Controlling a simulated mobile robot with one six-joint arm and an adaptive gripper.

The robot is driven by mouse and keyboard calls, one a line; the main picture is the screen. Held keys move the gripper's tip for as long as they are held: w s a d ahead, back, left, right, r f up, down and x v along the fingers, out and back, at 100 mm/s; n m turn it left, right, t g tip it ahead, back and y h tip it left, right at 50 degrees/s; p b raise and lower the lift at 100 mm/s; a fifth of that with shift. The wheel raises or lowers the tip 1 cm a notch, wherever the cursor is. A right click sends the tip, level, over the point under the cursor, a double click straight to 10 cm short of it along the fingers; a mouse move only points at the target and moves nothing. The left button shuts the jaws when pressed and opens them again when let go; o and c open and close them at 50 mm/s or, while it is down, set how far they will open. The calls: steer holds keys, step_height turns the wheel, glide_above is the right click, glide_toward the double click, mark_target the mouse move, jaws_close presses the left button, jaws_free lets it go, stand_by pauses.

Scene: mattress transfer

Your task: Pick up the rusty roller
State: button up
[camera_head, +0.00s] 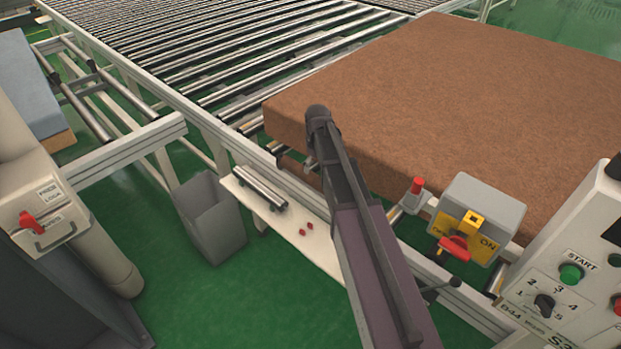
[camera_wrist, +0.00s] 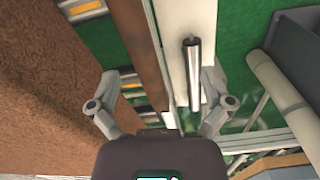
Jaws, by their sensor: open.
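My gripper (camera_wrist: 162,104) is open and empty in the wrist view, with one finger on each side. In the head view my arm reaches up over the conveyor edge, and my gripper cannot be made out clearly. A brown, rust-coloured piece (camera_head: 294,164) shows at the conveyor side below the mattress, partly hidden by my arm; I cannot tell whether it is the rusty roller. In the wrist view one metal roller (camera_wrist: 191,72) shows on the white shelf (camera_wrist: 179,20), ahead of the right finger.
A large brown mattress (camera_head: 480,105) lies on the conveyor (camera_head: 230,45). A grey bin (camera_head: 210,218) stands left of the shelf. Small red pieces (camera_head: 304,231) lie on the shelf. A switch box (camera_head: 478,212) and control panel (camera_head: 565,275) stand at right. Green floor is open at front.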

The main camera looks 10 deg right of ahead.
steer(key=n, duration=0.2)
glide_above(312, 175)
steer(key=shift+r, duration=0.3)
steer(key=shift+f, duration=0.15)
step_height(312, 175, down, 8)
steer(key=b, duration=0.8)
steer(key=shift+f, duration=0.15)
steer(key=shift+w+f+b, duration=0.15)
steer(key=shift+f+b, duration=2.45)
steer(key=shift+b, duration=0.15)
steer(key=c, duration=1.3)
